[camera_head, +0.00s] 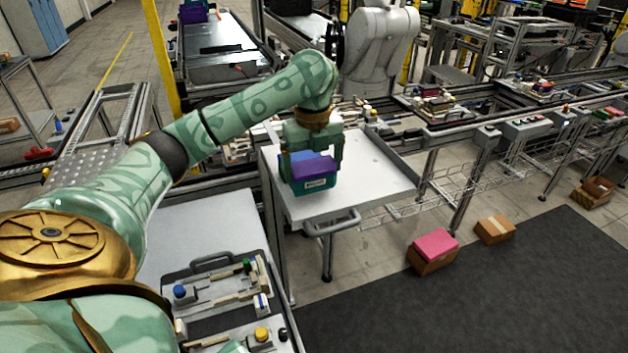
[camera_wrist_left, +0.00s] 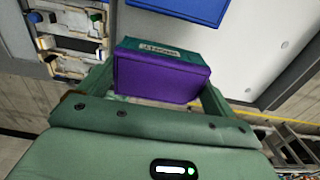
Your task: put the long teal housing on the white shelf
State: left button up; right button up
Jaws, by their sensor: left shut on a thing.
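The teal housing (camera_head: 318,186) has a purple top and a small white label on its side. My left gripper (camera_head: 312,155) points down and is shut on it. The wrist view shows the purple top (camera_wrist_left: 160,78) between the fingers of my left gripper (camera_wrist_left: 160,90), with the teal labelled side beyond. The housing is over the left part of the white shelf (camera_head: 375,180), which has a grey handle in front. I cannot tell whether the housing touches the shelf. My right gripper is not in view.
The wrist view shows a blue box (camera_wrist_left: 185,8) beside the housing. A fixture board (camera_head: 215,290) with small parts lies at the front left. The shelf's right part is clear. A pink-topped carton (camera_head: 433,250) and a brown carton (camera_head: 494,230) are on the floor.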

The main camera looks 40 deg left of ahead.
pick_arm(q)
notch_tip(320, 180, down, 3)
jog(key=shift+d+f+b, duration=0.1)
jog(key=shift+b, duration=0.5)
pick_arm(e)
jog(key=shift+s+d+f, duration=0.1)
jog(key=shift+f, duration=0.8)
pick_arm(q)
jog(key=o, duration=0.8)
jog(key=shift+c, duration=0.2)
notch_tip(320, 180, up, 12)
jog(key=p, duration=0.6)
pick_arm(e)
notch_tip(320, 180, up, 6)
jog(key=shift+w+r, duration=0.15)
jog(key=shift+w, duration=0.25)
